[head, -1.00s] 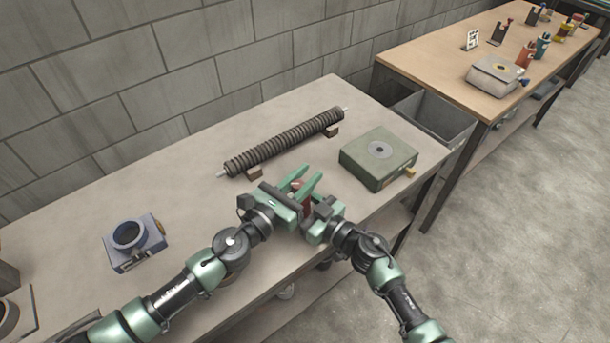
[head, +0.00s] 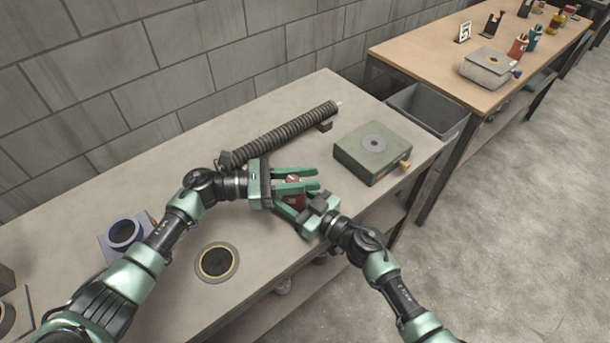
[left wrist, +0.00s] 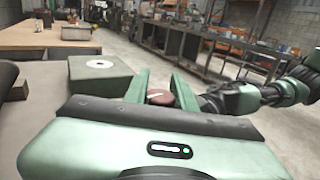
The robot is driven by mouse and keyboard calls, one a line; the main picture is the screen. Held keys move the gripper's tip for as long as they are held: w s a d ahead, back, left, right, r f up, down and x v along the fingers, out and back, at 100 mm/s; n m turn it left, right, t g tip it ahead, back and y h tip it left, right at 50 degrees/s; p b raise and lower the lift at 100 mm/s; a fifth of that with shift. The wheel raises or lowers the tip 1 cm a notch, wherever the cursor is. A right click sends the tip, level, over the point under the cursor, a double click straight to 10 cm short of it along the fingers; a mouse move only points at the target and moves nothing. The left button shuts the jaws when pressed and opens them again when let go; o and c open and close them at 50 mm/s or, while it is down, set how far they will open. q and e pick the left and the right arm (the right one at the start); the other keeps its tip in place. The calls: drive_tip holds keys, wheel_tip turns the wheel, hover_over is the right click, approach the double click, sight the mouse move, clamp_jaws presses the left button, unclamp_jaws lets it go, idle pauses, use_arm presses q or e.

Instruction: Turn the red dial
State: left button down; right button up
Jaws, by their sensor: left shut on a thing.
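A dark red piece with a rounded top, which I take for the red dial (left wrist: 160,98), sits between my left gripper's two green fingers in the left wrist view. In the head view the red body (head: 297,200) shows below those fingers, partly covered by both grippers. My left gripper (head: 314,178) comes in from the left, level above the bench, shut on the red dial. My right gripper (head: 288,209) is at the red body from the lower right. Its fingers are partly hidden, so how they close cannot be seen.
The bench (head: 170,205) carries a ribbed dark tube (head: 280,132) behind the grippers, a green box (head: 373,150) to the right, a blue-grey ring holder (head: 124,234) and a dark disc (head: 217,262) on the left. A grey bin (head: 430,108) stands beyond the bench.

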use_arm(q)
drive_tip(key=shift+m+g, duration=0.6)
drive_tip(key=shift+g, duration=0.3)
use_arm(e)
drive_tip(key=shift+a, duration=0.1)
use_arm(q)
drive_tip(key=shift+s, duration=0.15)
drive_tip(key=c, duration=1.1)
unclamp_jaws()
drive_tip(key=shift+c, duration=0.2)
drive_tip(key=shift+a, duration=0.1)
drive_tip(key=a, duration=1.2)
drive_tip(key=shift+w, duration=0.35)
